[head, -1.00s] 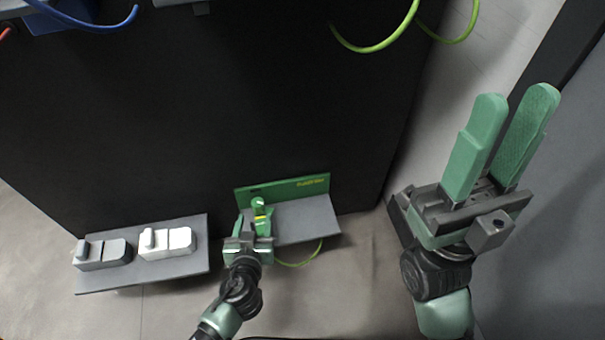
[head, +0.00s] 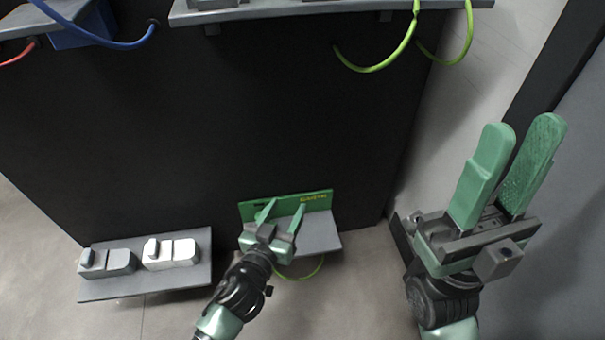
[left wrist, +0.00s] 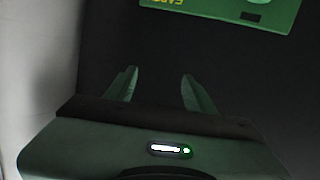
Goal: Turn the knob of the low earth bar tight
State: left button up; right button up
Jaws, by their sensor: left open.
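The low earth bar (head: 318,201) is a green upright plate with yellow lettering above a grey shelf (head: 322,236), low on the dark cabinet. My left gripper (head: 285,208) is open in front of the plate, its two green fingers apart with nothing seen between them. It hides part of the plate and shelf, and I cannot make out the knob in the head view. In the left wrist view, the green plate (left wrist: 215,12) is at the top edge, beyond the open fingers (left wrist: 158,85). A rounded green piece, perhaps the knob, is cut off there. My right gripper (head: 523,130) is open and empty at the right.
A grey shelf (head: 150,284) with a grey block (head: 108,262) and a white block (head: 172,254) is at the lower left. A yellow-green cable (head: 300,276) loops below the earth bar. Blue and yellow-green cables hang at the top. Floor is clear between the shelves.

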pick_arm(q)
jog(key=d+r+m+t+h, duration=0.1)
jog(key=d+r+h, duration=0.1)
jog(key=r, duration=0.5)
jog(key=s+d+r+m+t+h, duration=0.1)
jog(key=d+r+t+h, duration=0.1)
jog(key=r, duration=0.5)
jog(key=shift+s+r+m+h, duration=0.2)
jog(key=shift+r+m+h, duration=0.15)
jog(key=shift+h, duration=0.25)
jog(key=shift+f, duration=0.1)
